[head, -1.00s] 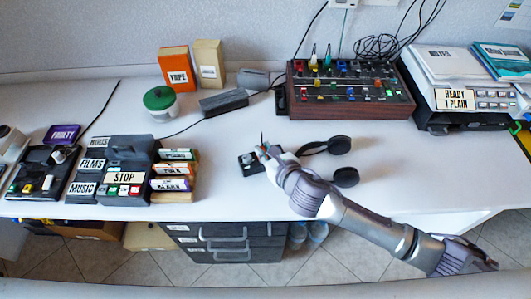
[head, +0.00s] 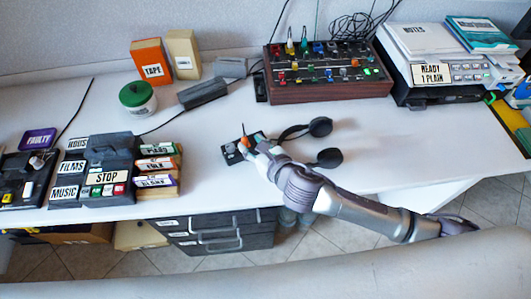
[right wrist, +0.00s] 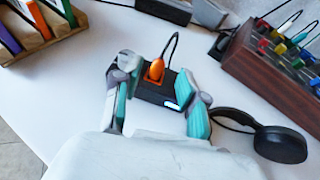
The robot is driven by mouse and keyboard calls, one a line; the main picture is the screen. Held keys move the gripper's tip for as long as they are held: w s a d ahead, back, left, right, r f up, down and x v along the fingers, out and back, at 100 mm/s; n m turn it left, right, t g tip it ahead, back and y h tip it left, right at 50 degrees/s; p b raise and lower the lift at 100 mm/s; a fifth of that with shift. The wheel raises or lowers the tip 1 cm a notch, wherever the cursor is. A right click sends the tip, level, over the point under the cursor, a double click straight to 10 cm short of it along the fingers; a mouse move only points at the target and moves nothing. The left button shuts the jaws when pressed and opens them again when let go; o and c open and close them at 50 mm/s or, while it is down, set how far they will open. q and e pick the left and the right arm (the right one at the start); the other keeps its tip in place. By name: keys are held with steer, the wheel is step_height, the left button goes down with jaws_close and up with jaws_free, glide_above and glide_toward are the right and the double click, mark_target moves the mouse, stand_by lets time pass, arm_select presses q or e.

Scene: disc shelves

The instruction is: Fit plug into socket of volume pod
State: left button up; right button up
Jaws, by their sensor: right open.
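A small black box (head: 233,155), which I take for the volume pod, lies on the white desk near the middle in the head view. An orange plug (right wrist: 155,70) with a thin black cable arching up from it stands on the black box (right wrist: 160,92) in the right wrist view. It looks upright, but I cannot tell how deep it sits in a socket. My right gripper (right wrist: 160,95) is open, with its teal-padded fingers apart on either side of the box and plug. In the head view my right gripper (head: 250,146) partly hides the box. My left gripper is not in view.
Black headphones (head: 330,157) lie just right of my right gripper. A mixer with coloured knobs (head: 330,90) stands behind. A card machine labelled STOP (head: 106,176) and a green-lidded jar (head: 138,98) are to the left. The desk at right front is clear.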

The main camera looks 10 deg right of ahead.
steer(key=v, duration=0.8)
steer(key=shift+s+d, duration=0.2)
steer(key=shift+s, duration=0.1)
steer(key=shift+r, duration=0.15)
